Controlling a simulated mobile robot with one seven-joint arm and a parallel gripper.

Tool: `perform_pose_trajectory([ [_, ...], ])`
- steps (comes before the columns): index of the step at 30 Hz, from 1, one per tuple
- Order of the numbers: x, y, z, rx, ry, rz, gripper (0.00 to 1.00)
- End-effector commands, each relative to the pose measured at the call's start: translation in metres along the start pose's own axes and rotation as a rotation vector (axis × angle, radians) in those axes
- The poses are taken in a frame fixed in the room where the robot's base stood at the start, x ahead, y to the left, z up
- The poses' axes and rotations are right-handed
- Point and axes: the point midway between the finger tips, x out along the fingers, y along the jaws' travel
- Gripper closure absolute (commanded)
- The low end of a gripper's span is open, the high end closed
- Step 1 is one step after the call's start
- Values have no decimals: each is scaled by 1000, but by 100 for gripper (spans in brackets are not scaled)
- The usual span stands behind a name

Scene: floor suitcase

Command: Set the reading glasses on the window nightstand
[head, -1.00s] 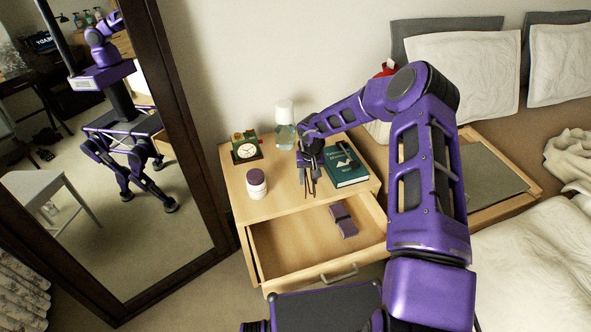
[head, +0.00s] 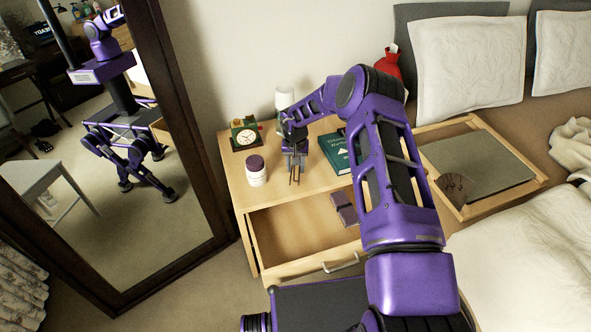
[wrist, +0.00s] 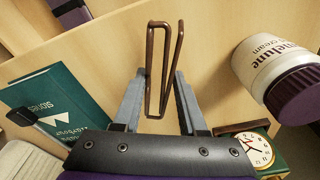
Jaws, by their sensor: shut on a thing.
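The reading glasses (wrist: 152,70), thin brown wire frames, are held between the fingers of my gripper (wrist: 160,95). In the head view the glasses (head: 294,174) hang below my gripper (head: 294,158), over the front part of the wooden nightstand top (head: 236,176). I cannot tell whether they touch the wood. My gripper is between a white jar with a purple lid (head: 256,172) and a teal book (head: 334,152). The nightstand's drawer (head: 290,240) is open in front. My arm partly hides the book and the back of the top.
A clock (head: 244,135) stands at the back left, and a bottle (head: 285,98) is behind my gripper. A dark purple object (head: 343,208) lies in the drawer. A mirror (head: 185,130) stands left, and a wooden tray (head: 440,192) is on the bed at right.

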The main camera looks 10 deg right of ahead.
Motion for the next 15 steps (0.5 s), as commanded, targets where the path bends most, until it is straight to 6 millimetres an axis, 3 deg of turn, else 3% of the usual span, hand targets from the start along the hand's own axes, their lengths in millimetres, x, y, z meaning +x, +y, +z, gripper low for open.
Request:
perform_pose_trajectory([
  [2,11,0,1,0,1,0,100],
  [13,16,0,2,1,0,-1,100],
  [14,14,0,2,1,1,-1,53],
  [15,14,0,2,1,1,-1,46],
])
